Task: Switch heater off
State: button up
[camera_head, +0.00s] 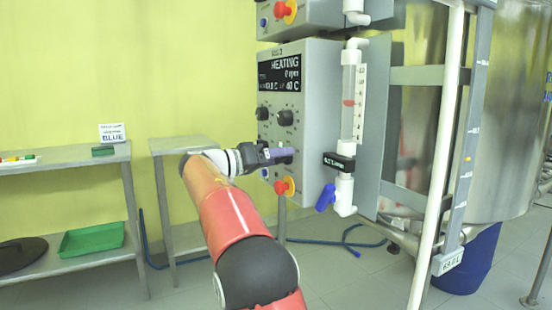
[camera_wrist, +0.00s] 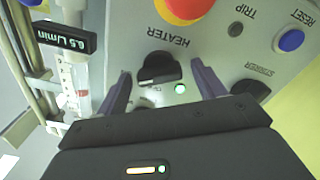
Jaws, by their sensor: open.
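The grey heating control box (camera_head: 315,95) shows a display reading HEATING in the head view. In the wrist view, the panel (camera_wrist: 215,45) appears turned around. The black heater knob (camera_wrist: 158,69) sits under the label HEATER, with a lit green lamp (camera_wrist: 180,88) beside it. My gripper (camera_wrist: 162,82) is open, with one purple finger on each side of the knob and lamp. I cannot tell whether a finger touches the panel. In the head view my gripper (camera_head: 285,155) is at the lower part of the box and hides the heater knob.
A red and yellow emergency button (camera_wrist: 184,8), a blue RESET button (camera_wrist: 290,40) and the black STIRRER knob (camera_wrist: 250,88) are close by. A flow meter tube (camera_head: 352,100) with a blue-handled valve (camera_head: 326,197) stands right of the box. Metal tables (camera_head: 75,158) are at left.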

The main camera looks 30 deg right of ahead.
jog(key=c, duration=1)
jog(key=shift+n, duration=0.3)
jog(key=shift+o, duration=0.2)
jog(key=shift+r+n+p, duration=0.1)
jog(key=shift+n+p, duration=0.4)
jog(key=shift+p, duration=0.1)
jog(key=n+p, duration=0.3)
jog(key=n, duration=0.1)
jog(key=shift+w, duration=0.1)
jog(key=n+p, duration=0.2)
jog(key=n, duration=0.1)
jog(key=shift+n, duration=0.3)
jog(key=shift+f+n+p, duration=0.25)
jog(key=shift+n+p, duration=0.4)
jog(key=shift+n, duration=0.75)
